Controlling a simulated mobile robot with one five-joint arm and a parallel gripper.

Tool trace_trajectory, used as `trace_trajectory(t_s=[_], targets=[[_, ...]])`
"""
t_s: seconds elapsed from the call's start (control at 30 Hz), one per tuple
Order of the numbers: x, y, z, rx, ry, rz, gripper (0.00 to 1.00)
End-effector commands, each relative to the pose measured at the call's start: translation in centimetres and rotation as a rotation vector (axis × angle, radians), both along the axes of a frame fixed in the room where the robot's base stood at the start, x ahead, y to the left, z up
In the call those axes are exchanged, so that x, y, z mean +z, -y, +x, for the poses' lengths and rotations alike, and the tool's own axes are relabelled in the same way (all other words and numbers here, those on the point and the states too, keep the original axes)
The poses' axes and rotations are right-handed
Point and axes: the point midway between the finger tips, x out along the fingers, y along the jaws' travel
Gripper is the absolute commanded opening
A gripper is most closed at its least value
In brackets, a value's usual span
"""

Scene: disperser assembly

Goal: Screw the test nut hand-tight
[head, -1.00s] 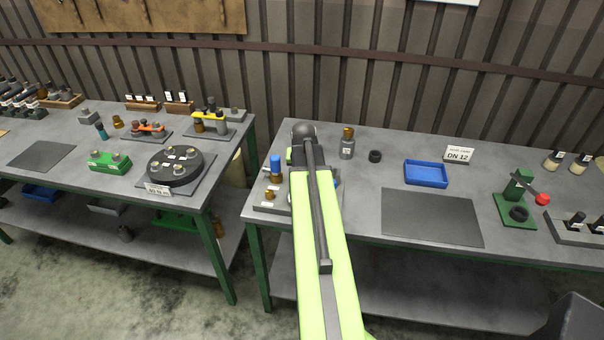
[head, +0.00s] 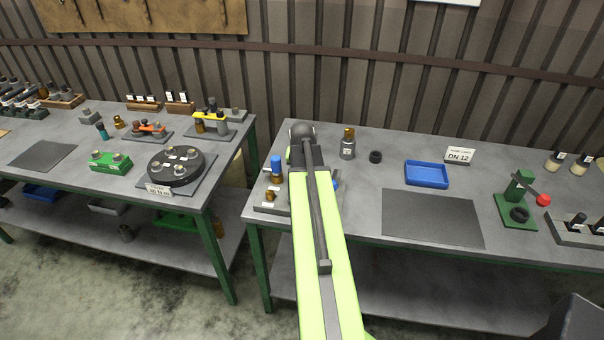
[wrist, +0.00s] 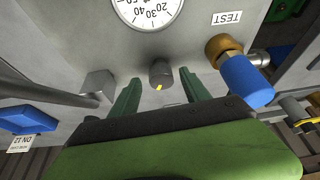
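In the wrist view, my gripper (wrist: 160,78) is open, its two green fingers apart. A small dark round knob or nut with a yellow mark (wrist: 160,72) sits on the grey fixture between the fingertips; no grip on it shows. To the right, a brass hex fitting (wrist: 222,47) with a blue cylinder (wrist: 247,81) stands beside a TEST label (wrist: 227,18). Which of these is the test nut I cannot tell for sure. In the head view, my arm hides the gripper and much of the fixture (head: 268,208); the blue cylinder (head: 276,163) shows left of it.
A dial gauge (wrist: 150,8) lies at the top of the wrist view, and a grey block with a rod (wrist: 98,86) at left. On the bench, a grey bottle (head: 348,149), a black ring (head: 375,156) and a blue tray (head: 427,174) stand to the right. The dark mat (head: 432,218) is clear.

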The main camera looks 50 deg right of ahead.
Motion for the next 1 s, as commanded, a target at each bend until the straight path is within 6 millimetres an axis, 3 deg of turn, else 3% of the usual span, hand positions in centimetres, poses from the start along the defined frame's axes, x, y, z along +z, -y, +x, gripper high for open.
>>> trace_trajectory(t_s=[0.2,0.37,1.0], targets=[[0.1,-0.1,0.0,0.000,0.000,0.002,0.55],[1.5,-0.5,-0.4,0.001,-0.001,0.002,0.55],[15.2,-4.9,-3.8,0.001,-0.001,0.001,0.55]])
